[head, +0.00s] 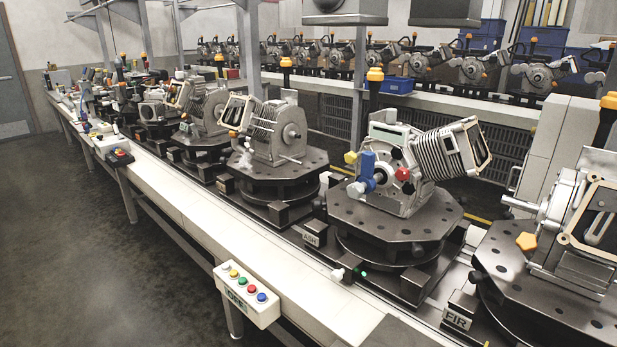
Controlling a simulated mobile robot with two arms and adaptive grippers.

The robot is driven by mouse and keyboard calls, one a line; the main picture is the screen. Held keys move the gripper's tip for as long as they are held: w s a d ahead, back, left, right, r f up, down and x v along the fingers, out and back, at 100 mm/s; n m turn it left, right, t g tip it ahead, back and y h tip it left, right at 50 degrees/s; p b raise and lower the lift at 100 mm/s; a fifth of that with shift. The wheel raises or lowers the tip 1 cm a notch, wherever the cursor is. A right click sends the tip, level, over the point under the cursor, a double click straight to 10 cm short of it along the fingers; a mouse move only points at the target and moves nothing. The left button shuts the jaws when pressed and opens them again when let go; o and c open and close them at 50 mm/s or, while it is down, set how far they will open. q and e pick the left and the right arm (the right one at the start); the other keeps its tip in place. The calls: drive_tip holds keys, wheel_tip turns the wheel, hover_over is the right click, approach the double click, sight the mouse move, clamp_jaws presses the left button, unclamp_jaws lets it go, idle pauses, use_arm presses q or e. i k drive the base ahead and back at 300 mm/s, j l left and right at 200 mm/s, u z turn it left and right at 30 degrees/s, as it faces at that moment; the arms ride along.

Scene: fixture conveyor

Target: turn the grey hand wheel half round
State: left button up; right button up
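I cannot pick out a grey hand wheel with certainty in the head view. The nearest full fixture, with a plate reading ASH (311,239), has a dark turntable (390,222) bearing a grey finned engine part (440,158). A blue part (368,172), a red knob (402,174) and a yellow knob (350,157) sit at that part's left side. To its right is a fixture with a plate reading FIR (457,318), cut off by the picture edge. It has a shiny shaft (521,205) and an orange knob (526,241). Neither gripper is in view.
A white button box (246,296) with several coloured buttons hangs on the conveyor's front edge. More fixtures stand along the conveyor to the left, such as one with a finned part (275,130). A second line with blue crates (397,85) runs behind. The floor (90,250) at left is clear.

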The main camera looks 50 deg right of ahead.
sight(356, 190)
drive_tip(key=i+j+z, duration=0.1)
drive_tip(key=i+z, duration=0.35)
drive_tip(key=i+j+z, duration=0.2)
drive_tip(key=i+z, duration=0.25)
drive_tip(key=i+j+z, duration=0.3)
drive_tip(key=z, duration=0.2)
